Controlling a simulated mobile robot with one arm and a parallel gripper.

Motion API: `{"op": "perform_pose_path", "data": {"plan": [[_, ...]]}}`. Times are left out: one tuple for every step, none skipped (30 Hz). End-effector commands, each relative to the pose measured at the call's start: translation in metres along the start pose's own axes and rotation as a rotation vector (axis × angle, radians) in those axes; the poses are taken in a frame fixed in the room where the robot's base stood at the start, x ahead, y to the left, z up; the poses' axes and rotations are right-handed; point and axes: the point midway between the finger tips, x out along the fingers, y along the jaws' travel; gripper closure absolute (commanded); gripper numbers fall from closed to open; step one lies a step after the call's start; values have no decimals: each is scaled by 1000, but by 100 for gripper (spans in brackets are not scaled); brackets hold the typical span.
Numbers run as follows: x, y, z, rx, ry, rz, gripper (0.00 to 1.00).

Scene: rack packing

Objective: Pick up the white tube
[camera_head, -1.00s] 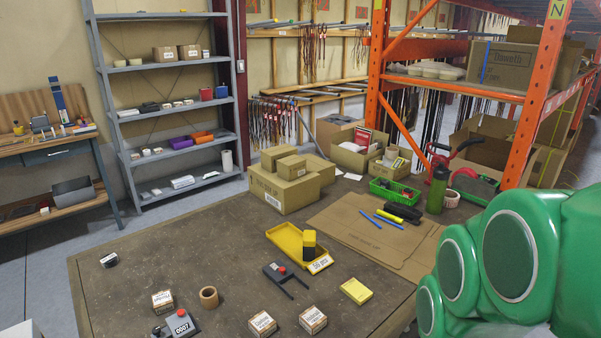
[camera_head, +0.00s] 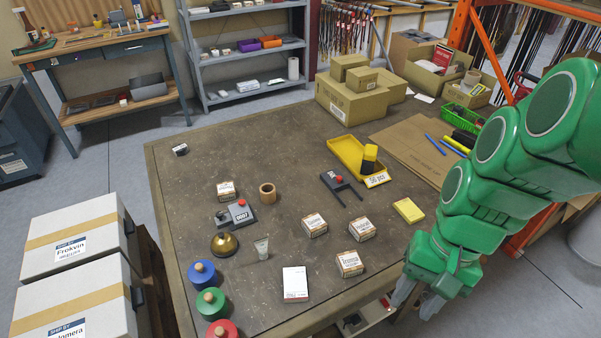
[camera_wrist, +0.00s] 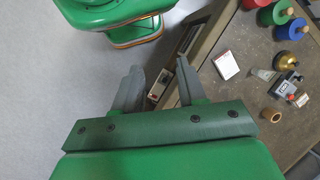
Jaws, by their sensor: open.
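A small white tube (camera_head: 262,247) stands on the brown table (camera_head: 300,218), between a brass bell (camera_head: 224,244) and a white card or box. The tube also shows in the wrist view (camera_wrist: 265,74), right of my gripper. My gripper (camera_head: 418,298) hangs over the table's front right edge, well to the right of the tube. In the wrist view my gripper (camera_wrist: 158,82) has its two fingers apart with nothing between them; floor and the table's edge lie beyond.
A white flat box (camera_head: 296,284), small cartons (camera_head: 349,263), a brown tape roll (camera_head: 267,193), and a grey device (camera_head: 236,215) surround the tube. Blue (camera_head: 202,273), green (camera_head: 211,302) and red (camera_head: 221,330) knobbed cylinders line the front left edge. White crates (camera_head: 72,238) stand left.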

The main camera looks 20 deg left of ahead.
Motion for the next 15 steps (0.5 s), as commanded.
{"op": "perform_pose_path", "data": {"plan": [[3,-8,-6,9,-20,-18,59],[4,-12,-9,15,-30,-28,59],[6,-18,-14,24,-45,-43,59],[8,-23,-17,30,-56,-54,59],[9,-28,-20,37,-66,-65,59],[11,-34,-25,47,-80,-80,59],[12,-39,-28,53,-90,-91,59],[14,-43,-32,61,-101,-102,59],[16,-50,-37,72,-116,-117,59],[17,-54,-40,80,-125,-127,59],[18,-59,-44,88,-135,-137,59],[20,-65,-48,98,-150,-152,59],[22,-69,-52,107,-162,-161,59],[24,-74,-55,117,-174,-170,59],[27,-80,-59,130,-189,-184,59]]}}
